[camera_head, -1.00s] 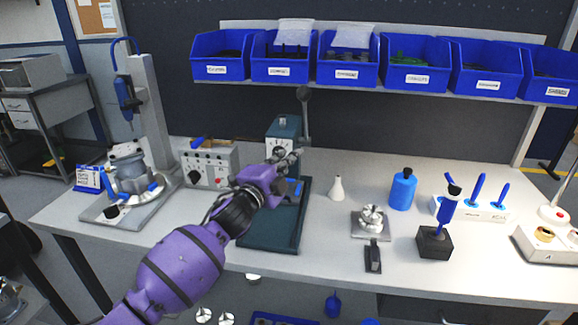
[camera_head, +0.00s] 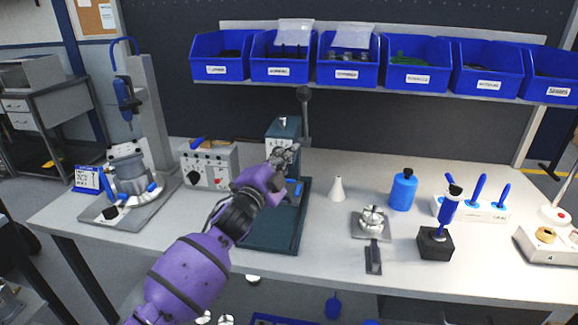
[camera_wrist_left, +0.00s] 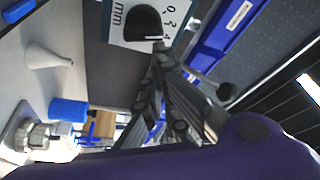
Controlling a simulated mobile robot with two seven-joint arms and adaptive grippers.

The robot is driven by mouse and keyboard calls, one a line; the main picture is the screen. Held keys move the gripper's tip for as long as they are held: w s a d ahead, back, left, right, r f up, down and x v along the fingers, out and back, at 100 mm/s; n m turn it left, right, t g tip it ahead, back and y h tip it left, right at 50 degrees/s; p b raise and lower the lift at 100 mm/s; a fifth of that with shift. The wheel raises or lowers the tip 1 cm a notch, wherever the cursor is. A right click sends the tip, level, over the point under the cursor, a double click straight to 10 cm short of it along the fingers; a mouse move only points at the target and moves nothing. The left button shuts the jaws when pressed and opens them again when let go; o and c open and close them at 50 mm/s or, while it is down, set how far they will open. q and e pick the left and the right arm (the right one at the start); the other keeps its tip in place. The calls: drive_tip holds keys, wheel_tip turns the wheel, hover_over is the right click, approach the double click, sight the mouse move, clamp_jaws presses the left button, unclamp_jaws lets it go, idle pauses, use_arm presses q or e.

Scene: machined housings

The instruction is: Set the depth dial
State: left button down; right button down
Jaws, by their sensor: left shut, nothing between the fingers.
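The teal press (camera_head: 284,130) stands at the middle back of the bench, with a lever (camera_head: 304,110) on its right side and a dark teal base (camera_head: 272,236). In the left wrist view, the depth dial is a black knob (camera_wrist_left: 143,22) on a white plate (camera_wrist_left: 117,26) marked with numbers and "mm". My left gripper (camera_head: 287,152) is in front of the press head and hides the dial in the head view. Its fingers (camera_wrist_left: 160,52) are shut and empty, tips close to the knob's lower edge; I cannot tell whether they touch. My right gripper is out of view.
A grey control box (camera_head: 210,165) and a drill stand (camera_head: 148,110) are on the left. A white cone (camera_head: 336,189), a metal fixture (camera_head: 371,222) and a blue bottle (camera_head: 403,190) stand on the right. Blue bins (camera_head: 347,65) hang above.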

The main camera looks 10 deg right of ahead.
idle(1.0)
use_arm(q)
drive_tip(key=shift+a+n, duration=0.15)
drive_tip(key=shift+n, duration=0.45)
drive_tip(key=shift+w+a+r+n+t, duration=0.15)
drive_tip(key=shift+n+t, duration=0.25)
drive_tip(key=shift+n, duration=0.2)
idle(0.4)
drive_tip(key=shift+r, duration=0.1)
idle(0.8)
drive_tip(key=shift+n, duration=0.4)
idle(0.9)
drive_tip(key=shift+r, duration=0.15)
idle(0.6)
